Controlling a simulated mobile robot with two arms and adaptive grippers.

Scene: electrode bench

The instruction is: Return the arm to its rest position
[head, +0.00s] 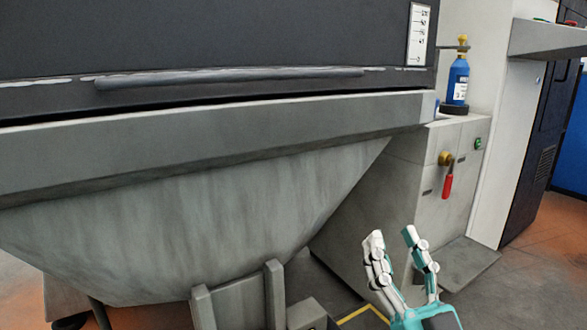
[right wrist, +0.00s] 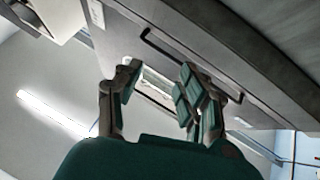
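My right gripper (head: 393,243) shows at the lower right of the head view, with its white and teal fingers pointing up. Its two fingers are apart with nothing between them. In the right wrist view the same gripper (right wrist: 155,92) is open and empty, with a grey panel and a dark handle beyond it. In the head view it is in front of the grey cabinet below the valve, and I cannot tell how near. My left gripper is not in view.
A large grey hopper-shaped machine (head: 180,225) fills the left and middle. A grey cabinet (head: 400,190) carries a red-handled valve (head: 447,182) and a blue gas cylinder (head: 458,80). Dark cabinets (head: 540,130) stand at the right. Open floor (head: 545,250) shows at the lower right.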

